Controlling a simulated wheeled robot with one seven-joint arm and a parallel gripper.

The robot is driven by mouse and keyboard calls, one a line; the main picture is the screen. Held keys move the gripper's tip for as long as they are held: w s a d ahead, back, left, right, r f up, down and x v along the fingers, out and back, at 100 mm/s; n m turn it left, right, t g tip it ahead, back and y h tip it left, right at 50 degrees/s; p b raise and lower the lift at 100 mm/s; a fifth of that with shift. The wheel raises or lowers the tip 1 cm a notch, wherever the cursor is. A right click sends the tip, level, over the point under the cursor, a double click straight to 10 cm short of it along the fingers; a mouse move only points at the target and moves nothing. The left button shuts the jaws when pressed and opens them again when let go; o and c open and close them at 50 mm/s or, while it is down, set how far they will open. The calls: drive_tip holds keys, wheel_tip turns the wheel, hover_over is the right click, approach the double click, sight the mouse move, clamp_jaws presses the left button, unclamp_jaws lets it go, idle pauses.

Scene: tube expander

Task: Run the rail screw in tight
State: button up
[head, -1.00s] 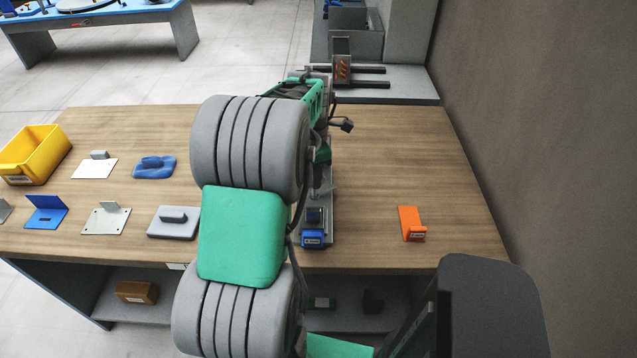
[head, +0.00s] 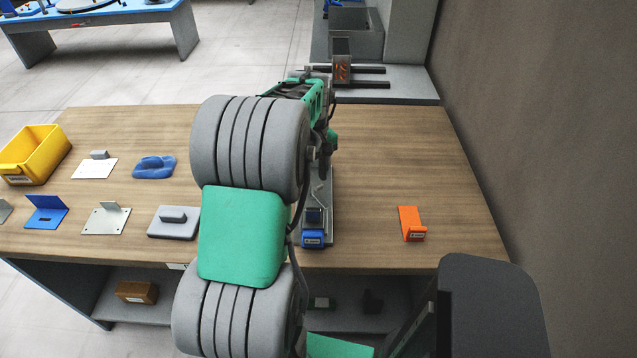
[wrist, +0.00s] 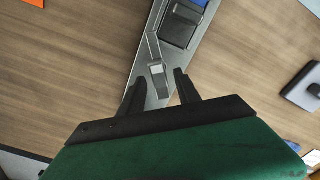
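A long grey metal rail plate (head: 327,228) lies on the workbench, partly behind my arm; it runs diagonally through the wrist view (wrist: 148,55). A small light-grey block-like part (wrist: 157,69) stands on it; I cannot tell whether this is the rail screw or its handle. My gripper (wrist: 159,80) is over the plate with its two dark fingers apart, one either side of this part, with gaps showing. In the head view my gripper (head: 325,168) points down at the plate, mostly hidden by my arm. No screw head is clearly visible.
A blue block (head: 313,239) with a dark piece (head: 314,215) sits at the plate's near end. Left are a grey pad (head: 160,232), metal brackets, a blue lump (head: 154,167) and a yellow bin (head: 35,152). The bench's right side is mostly clear.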

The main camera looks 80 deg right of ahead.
sight(314, 178)
wheel_tip(314, 178, up, 4)
drive_tip(key=p, duration=0.2)
drive_tip(key=shift+f+p, duration=0.15)
drive_tip(key=shift+p, duration=0.2)
drive_tip(key=shift+f, duration=0.1)
drive_tip(key=shift+n, duration=0.3)
drive_tip(key=n, duration=0.6)
drive_tip(key=shift+n, duration=0.3)
drive_tip(key=shift+f+b, duration=1.1)
drive_tip(key=shift+f, duration=0.7)
drive_tip(key=shift+c, duration=0.3)
